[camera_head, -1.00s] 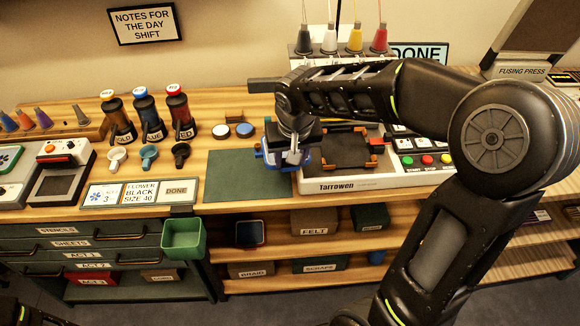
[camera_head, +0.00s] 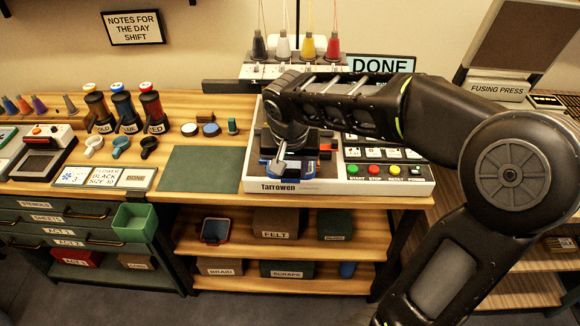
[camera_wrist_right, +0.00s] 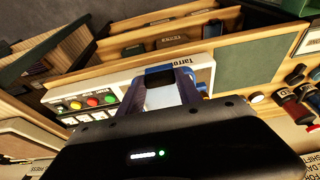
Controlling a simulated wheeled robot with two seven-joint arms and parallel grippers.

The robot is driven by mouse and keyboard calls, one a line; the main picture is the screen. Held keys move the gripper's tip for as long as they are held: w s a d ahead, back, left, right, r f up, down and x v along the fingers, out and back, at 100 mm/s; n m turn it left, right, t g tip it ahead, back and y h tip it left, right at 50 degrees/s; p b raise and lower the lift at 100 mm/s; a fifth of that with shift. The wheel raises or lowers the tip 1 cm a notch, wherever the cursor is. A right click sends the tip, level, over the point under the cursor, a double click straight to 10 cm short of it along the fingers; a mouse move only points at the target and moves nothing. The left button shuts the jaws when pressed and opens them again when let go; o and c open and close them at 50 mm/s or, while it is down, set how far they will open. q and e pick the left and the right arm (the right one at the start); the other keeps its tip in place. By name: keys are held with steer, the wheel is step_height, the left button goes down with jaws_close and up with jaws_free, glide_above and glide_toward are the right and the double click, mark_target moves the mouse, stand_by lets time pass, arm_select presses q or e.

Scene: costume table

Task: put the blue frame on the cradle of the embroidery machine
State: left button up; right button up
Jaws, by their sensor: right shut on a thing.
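The white embroidery machine (camera_head: 340,188) marked Tarrowen stands on the table at centre right. My right gripper (camera_head: 281,166) is over its left part, fingers pointing down, shut on the blue frame (camera_head: 292,172). The frame shows only in part under the gripper; it is over the cradle area, and whether it touches the cradle I cannot tell. One orange clip of the cradle (camera_head: 328,147) shows right of my gripper; the rest is hidden. In the right wrist view the blue frame (camera_wrist_right: 168,68) lies between my fingertips. My left gripper is out of view.
The dark green mat (camera_head: 200,169) left of the machine is bare. The control buttons (camera_head: 375,170) are right of the gripper. Thread cones (camera_head: 307,45) stand behind the machine. Bottles (camera_head: 123,108) and small cups stand further left. A green bin (camera_head: 135,222) is at the drawer front.

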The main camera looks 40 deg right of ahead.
mark_target(292, 164)
steer(key=shift+d, duration=0.1)
steer(key=shift+w+d+f, duration=0.45)
steer(key=shift+w+d, duration=0.15)
steer(key=shift+w, duration=0.2)
steer(key=shift+w+d+f, duration=0.45)
steer(key=shift+w+d, duration=0.15)
steer(key=shift+w, duration=0.15)
steer(key=shift+w+d+f, duration=0.45)
steer(key=shift+w+d, duration=0.15)
steer(key=shift+w, duration=0.2)
stand_by(0.4)
steer(key=shift+w+d+f, duration=0.25)
steer(key=shift+w+d, duration=0.35)
steer(key=shift+w, duration=0.2)
steer(key=shift+w+d+f, duration=0.2)
steer(key=shift+w+d, duration=0.4)
steer(key=shift+w, duration=0.2)
steer(key=shift+b, duration=0.35)
steer(key=shift+f+b, duration=0.35)
steer(key=shift+f, duration=0.05)
stand_by(0.5)
steer(key=shift+f, duration=0.25)
